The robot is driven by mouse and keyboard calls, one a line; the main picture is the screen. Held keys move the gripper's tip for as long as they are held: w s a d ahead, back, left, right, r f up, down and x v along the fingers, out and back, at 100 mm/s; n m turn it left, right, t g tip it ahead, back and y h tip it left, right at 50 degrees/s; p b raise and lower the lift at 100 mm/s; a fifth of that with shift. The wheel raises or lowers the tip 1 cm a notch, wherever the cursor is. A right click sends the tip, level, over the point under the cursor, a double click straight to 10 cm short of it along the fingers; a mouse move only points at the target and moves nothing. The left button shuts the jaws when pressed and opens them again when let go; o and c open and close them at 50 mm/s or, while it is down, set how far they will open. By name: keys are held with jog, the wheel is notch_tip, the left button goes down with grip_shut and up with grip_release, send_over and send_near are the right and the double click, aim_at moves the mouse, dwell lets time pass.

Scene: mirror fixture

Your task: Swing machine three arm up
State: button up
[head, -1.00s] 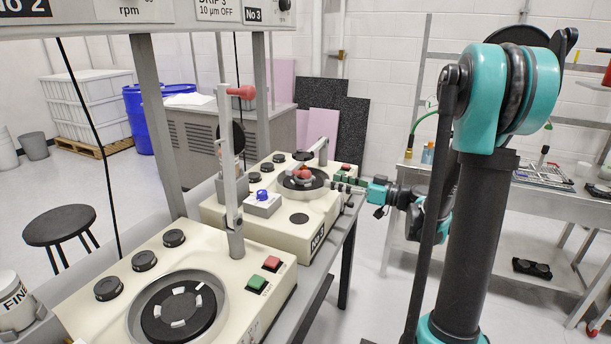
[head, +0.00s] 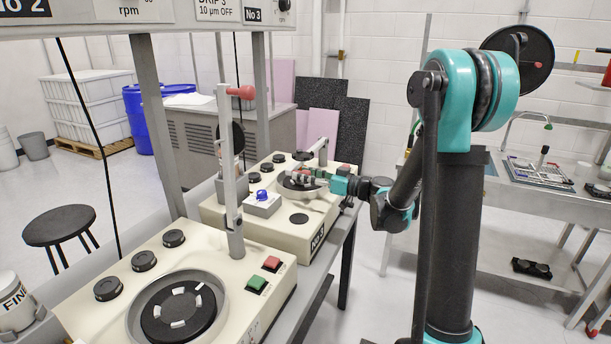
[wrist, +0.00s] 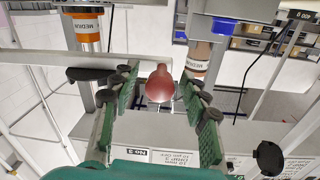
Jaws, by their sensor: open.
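Machine three (head: 322,214) is the farther cream machine on the bench, with a "No 3" label on its front. Its grey arm (head: 322,153) is low over the round plate, not upright like the nearer machine's arm. My gripper (head: 304,179) reaches in from the right over the plate and hides the arm's red knob in the head view. In the wrist view, the red knob (wrist: 160,84) sits between the two open green-and-black fingers of my gripper (wrist: 163,92). Gaps show on both sides of the knob.
The nearer machine (head: 100,275) has its arm (head: 230,165) upright with a red knob (head: 242,92) on top. A blue-knobbed box (head: 262,204) is beside machine three's plate. A grey frame post (head: 160,125) rises behind the nearer machine. A black stool (head: 60,225) stands left.

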grip_shut()
dwell(0.3)
